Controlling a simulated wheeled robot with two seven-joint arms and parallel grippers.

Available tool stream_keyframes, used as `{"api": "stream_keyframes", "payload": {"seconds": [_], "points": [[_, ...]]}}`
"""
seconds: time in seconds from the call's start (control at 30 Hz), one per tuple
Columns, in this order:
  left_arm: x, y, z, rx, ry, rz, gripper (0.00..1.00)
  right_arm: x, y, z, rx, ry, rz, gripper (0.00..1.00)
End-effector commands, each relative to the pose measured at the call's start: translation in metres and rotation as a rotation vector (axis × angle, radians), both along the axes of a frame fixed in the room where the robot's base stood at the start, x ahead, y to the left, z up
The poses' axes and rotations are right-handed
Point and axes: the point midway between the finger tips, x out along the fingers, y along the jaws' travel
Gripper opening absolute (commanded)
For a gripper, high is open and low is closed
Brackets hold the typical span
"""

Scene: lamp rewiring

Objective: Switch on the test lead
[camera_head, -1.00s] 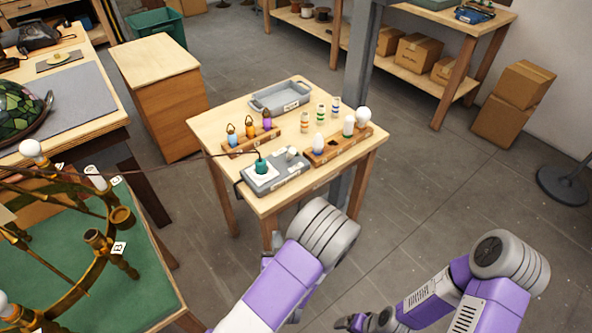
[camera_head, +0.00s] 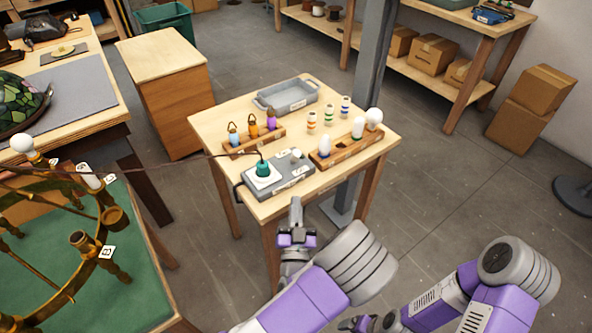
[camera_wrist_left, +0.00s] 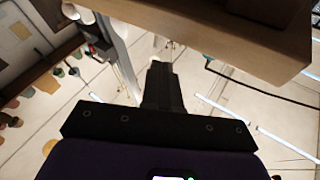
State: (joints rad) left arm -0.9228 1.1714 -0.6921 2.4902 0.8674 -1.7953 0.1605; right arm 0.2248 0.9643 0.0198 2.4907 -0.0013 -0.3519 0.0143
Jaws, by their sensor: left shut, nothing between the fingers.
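The grey test box (camera_head: 290,183) sits at the front left of the small wooden table. A teal plug (camera_head: 263,168) with a dark cable stands in its white socket, and a small white knob or switch (camera_head: 296,154) is at its far right end; its setting is too small to tell. My left gripper (camera_head: 296,205) is shut and empty, pointing up just in front of the table's front edge, apart from the box. Its dark fingers (camera_wrist_left: 160,80) show together in the left wrist view, near a wooden edge (camera_wrist_left: 240,30). My right gripper (camera_head: 352,324) is low at the bottom, partly cut off.
The small table (camera_head: 215,125) also holds a grey tray (camera_head: 287,95), a rack of coloured lamps (camera_head: 254,141), striped spools (camera_head: 328,116) and a wooden bulb holder (camera_head: 346,149). A brass chandelier (camera_head: 75,245) stands on a green mat (camera_head: 140,275) at left.

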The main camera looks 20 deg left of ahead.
Motion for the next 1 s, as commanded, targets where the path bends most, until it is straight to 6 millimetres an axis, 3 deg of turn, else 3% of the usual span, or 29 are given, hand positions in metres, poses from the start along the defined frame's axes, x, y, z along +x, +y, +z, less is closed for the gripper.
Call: {"api": "stream_keyframes", "payload": {"seconds": [0.3,0.5,1.0], "points": [[0.062,0.018,0.023,0.001,-0.004,0.001,0.00,0.000,0.000,-0.001,0.000,0.000,0.000,0.86],[0.086,0.025,0.030,0.001,-0.001,0.000,0.00,0.000,0.000,-0.004,0.000,0.000,0.000,0.86],[0.094,0.027,0.034,0.001,0.001,0.000,0.00,0.000,0.000,-0.004,0.000,0.000,0.000,0.86]]}}
